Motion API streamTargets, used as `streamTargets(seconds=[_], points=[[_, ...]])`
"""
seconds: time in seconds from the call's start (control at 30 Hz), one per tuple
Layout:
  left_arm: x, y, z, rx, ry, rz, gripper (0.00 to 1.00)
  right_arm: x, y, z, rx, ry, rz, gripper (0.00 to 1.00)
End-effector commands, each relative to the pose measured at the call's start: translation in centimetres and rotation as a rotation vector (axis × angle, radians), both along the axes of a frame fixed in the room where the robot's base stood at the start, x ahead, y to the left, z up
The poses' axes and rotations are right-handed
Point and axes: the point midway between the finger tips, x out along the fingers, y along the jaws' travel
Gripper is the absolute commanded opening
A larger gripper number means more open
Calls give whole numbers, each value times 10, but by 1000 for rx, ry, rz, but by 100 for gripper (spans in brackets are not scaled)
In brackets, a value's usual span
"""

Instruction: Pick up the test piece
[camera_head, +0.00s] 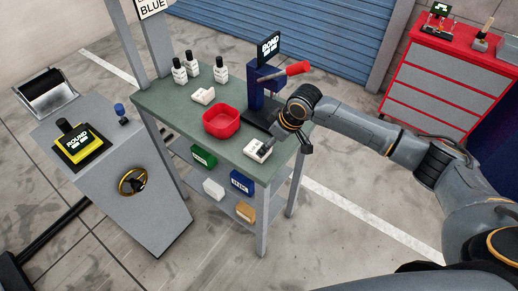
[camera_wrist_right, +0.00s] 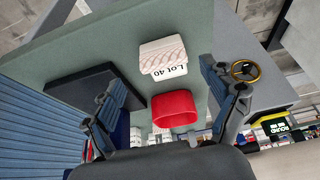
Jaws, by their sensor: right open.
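The white test piece (camera_head: 258,150), a small ribbed block with a "Lot 40" label, lies on the green worktable near its front right corner. In the right wrist view the test piece (camera_wrist_right: 163,57) shows ahead, between the spread fingers. My right gripper (camera_head: 284,144) is open and empty, just right of the piece in the head view. It also shows in the right wrist view (camera_wrist_right: 163,78). I see no contact with the piece. My left gripper is not in view.
A red bowl (camera_head: 222,121) stands left of the piece. A blue press (camera_head: 260,90) with a red handle and dark base stands behind. White bottles (camera_head: 192,64) and another white piece (camera_head: 204,95) are farther back. Colored boxes (camera_head: 242,182) lie on the lower shelf.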

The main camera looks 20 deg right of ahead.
Motion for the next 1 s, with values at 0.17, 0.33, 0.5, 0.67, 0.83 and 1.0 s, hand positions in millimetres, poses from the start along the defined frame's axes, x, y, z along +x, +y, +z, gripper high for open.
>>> streamTargets(seconds=[0.17, 0.33, 0.5, 0.67, 0.83, 1.0], points=[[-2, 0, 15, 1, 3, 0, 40, 3, 8, -16, -1, 4, 1, 85], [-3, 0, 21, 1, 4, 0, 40, 9, 14, -39, 0, 3, -1, 85], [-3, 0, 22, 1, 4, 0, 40, 12, 16, -48, -1, 1, 1, 85], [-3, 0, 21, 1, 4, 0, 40, 12, 16, -48, 0, 0, 1, 85], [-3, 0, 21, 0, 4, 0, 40, 12, 16, -48, 0, 0, 1, 58], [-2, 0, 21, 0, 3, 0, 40, 12, 16, -48, -1, 1, 1, 25]])
